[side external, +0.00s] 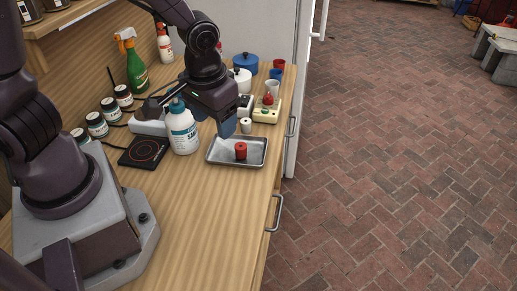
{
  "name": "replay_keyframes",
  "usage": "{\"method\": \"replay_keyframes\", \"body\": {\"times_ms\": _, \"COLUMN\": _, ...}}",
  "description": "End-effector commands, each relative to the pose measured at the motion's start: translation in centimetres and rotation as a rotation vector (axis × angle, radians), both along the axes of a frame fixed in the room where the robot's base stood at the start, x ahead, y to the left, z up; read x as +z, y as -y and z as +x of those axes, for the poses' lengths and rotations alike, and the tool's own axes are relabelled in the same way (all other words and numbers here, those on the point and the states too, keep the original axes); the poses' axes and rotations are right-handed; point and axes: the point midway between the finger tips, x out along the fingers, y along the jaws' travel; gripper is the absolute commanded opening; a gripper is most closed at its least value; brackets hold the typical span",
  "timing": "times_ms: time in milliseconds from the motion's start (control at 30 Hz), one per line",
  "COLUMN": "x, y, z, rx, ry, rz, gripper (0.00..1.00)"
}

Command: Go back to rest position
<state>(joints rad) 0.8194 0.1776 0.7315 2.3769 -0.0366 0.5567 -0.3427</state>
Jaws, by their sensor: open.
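A white bottle (184,135) with a teal cap stands close left of my gripper. A black hot plate (144,151), jars (97,125) and a green spray bottle (136,72) are further left. A blue pot (246,64) and cups stand behind. The front counter (215,220) is clear.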

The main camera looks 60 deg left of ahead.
Motion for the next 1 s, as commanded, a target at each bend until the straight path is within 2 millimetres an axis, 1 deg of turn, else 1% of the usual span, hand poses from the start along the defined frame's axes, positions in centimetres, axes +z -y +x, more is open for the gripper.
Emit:
{"method": "replay_keyframes", "body": {"times_ms": 33, "x": 1.0, "y": 0.6, "z": -0.7, "rx": -0.047, "ry": -0.01, "rz": -0.045, "gripper": 0.61}}
{"method": "replay_keyframes", "body": {"times_ms": 133, "x": 3.1, "y": 1.5, "z": -2.1, "rx": -0.156, "ry": -0.017, "rz": -0.115, "gripper": 0.61}}
{"method": "replay_keyframes", "body": {"times_ms": 267, "x": 6.8, "y": 1.8, "z": -4.1, "rx": -0.292, "ry": 0.035, "rz": -0.17, "gripper": 0.61}}
{"method": "replay_keyframes", "body": {"times_ms": 300, "x": 8.1, "y": 1.7, "z": -4.7, "rx": -0.325, "ry": 0.063, "rz": -0.173, "gripper": 0.61}}
{"method": "replay_keyframes", "body": {"times_ms": 400, "x": 10.9, "y": 1.1, "z": -6.1, "rx": -0.383, "ry": 0.146, "rz": -0.152, "gripper": 0.61}}
{"method": "replay_keyframes", "body": {"times_ms": 500, "x": 13.2, "y": 0.4, "z": -7.3, "rx": -0.391, "ry": 0.234, "rz": -0.103, "gripper": 0.61}}
{"method": "replay_keyframes", "body": {"times_ms": 600, "x": 14.9, "y": -0.3, "z": -7.9, "rx": -0.361, "ry": 0.319, "rz": -0.05, "gripper": 0.61}}
{"method": "replay_keyframes", "body": {"times_ms": 733, "x": 16.2, "y": -1.3, "z": -8.3, "rx": -0.31, "ry": 0.386, "rz": -0.011, "gripper": 0.61}}
{"method": "replay_keyframes", "body": {"times_ms": 833, "x": 16.3, "y": -1.8, "z": -8.3, "rx": -0.286, "ry": 0.392, "rz": -0.008, "gripper": 0.61}}
{"method": "replay_keyframes", "body": {"times_ms": 1000, "x": 16.3, "y": -1.8, "z": -8.2, "rx": -0.284, "ry": 0.392, "rz": -0.009, "gripper": 0.61}}
